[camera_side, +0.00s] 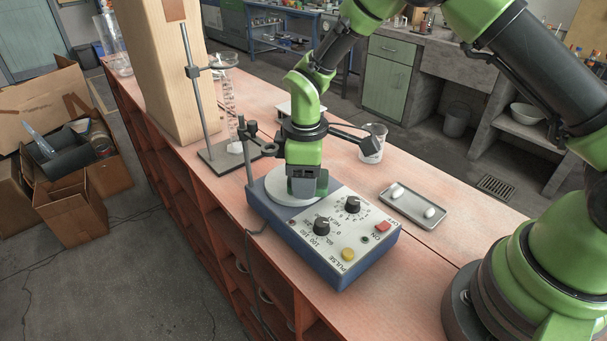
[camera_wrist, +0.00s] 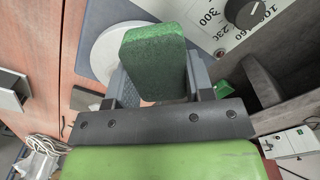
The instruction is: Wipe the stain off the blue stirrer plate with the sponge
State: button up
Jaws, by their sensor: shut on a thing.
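The blue stirrer plate (camera_side: 345,262) stands on the bench, with knobs, a red switch and a yellow button on its grey top panel. Its round pale plate (camera_side: 275,188) is at the far end, partly covered by my gripper (camera_side: 304,192). In the wrist view, my gripper (camera_wrist: 160,82) is shut on a green sponge (camera_wrist: 153,55). The sponge is mostly hidden by the gripper in the side view. The round plate (camera_wrist: 107,47) shows behind and left of the sponge. I cannot tell if the sponge touches it. No stain is visible; the sponge and gripper hide part of the plate.
A metal tray (camera_side: 414,212) with two white stir bars lies right of the stirrer. A beaker (camera_side: 373,146) stands behind it. A retort stand (camera_side: 196,90) with a glass cylinder (camera_side: 229,105) rises close behind, with a tall wooden block (camera_side: 165,75) farther left.

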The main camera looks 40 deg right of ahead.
jog(key=r, duration=0.4)
jog(key=shift+a+r, duration=0.2)
jog(key=shift+d+r, duration=0.1)
jog(key=shift+r, duration=0.7)
jog(key=shift+r, duration=1.5)
